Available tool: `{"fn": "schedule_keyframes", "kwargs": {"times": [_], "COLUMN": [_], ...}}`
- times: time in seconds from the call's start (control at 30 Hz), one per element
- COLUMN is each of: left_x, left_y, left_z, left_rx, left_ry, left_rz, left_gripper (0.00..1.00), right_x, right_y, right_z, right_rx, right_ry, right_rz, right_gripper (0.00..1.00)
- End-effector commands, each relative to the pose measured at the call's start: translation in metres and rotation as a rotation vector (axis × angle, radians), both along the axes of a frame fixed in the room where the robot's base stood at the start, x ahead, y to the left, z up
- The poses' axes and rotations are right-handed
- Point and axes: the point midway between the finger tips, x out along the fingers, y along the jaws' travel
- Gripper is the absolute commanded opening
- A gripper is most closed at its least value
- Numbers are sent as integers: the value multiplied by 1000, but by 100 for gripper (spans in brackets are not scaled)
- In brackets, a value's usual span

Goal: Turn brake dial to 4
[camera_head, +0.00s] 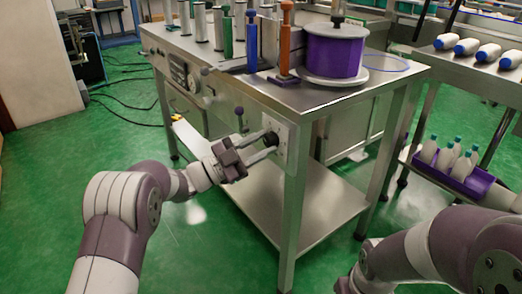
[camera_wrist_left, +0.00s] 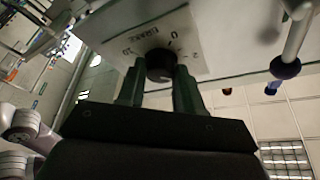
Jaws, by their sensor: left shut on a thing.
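The brake dial is a black round knob (camera_head: 271,138) on a pale plate (camera_head: 279,127) at the front corner of the steel machine table. In the left wrist view the dial (camera_wrist_left: 160,66) sits between my left gripper's two fingers, below the printed word BRAKE and some numbers on the plate (camera_wrist_left: 195,38). I read 0, 1, 2 and 10; a 4 is not readable and no pointer mark is clear. My left gripper (camera_head: 266,146) is shut on the dial, also in the left wrist view (camera_wrist_left: 159,84). My right arm shows at lower right, its gripper out of view.
The machine table (camera_head: 345,100) holds a purple spool (camera_head: 335,52), an orange post (camera_head: 286,40) and a blue post (camera_head: 252,42). A dark-knobbed lever (camera_head: 239,112) stands out left of the dial. A rack with white bottles (camera_head: 466,47) is at right. Green floor at left is mostly open.

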Motion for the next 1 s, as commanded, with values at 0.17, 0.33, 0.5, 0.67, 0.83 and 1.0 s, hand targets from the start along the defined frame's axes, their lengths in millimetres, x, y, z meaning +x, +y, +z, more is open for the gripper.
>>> {"fn": "schedule_keyframes", "kwargs": {"times": [0.17, 0.33, 0.5, 0.67, 0.83, 1.0], "left_x": [1, 1, 2, 2, 2, 2], "left_y": [1, 1, 1, 1, 1, 1], "left_z": [-1, 0, 1, 1, 1, 1], "left_rx": [89, 163, 215, 249, 267, 272], "left_ry": [-121, -221, -294, -337, -363, -369], "left_rz": [0, 0, -1, -2, -2, -2], "left_gripper": [5, 5, 5, 5, 5, 5], "right_x": [0, 0, 0, 0, 0, 0], "right_y": [0, 0, 0, 0, 0, 0], "right_z": [-6, -9, -10, -11, -12, -12], "right_rx": [0, 0, 0, 0, 0, 0], "right_ry": [0, 0, 0, 0, 0, 0], "right_rz": [0, 0, 0, 0, 0, 0], "right_gripper": [43, 43, 43, 43, 43, 43]}}
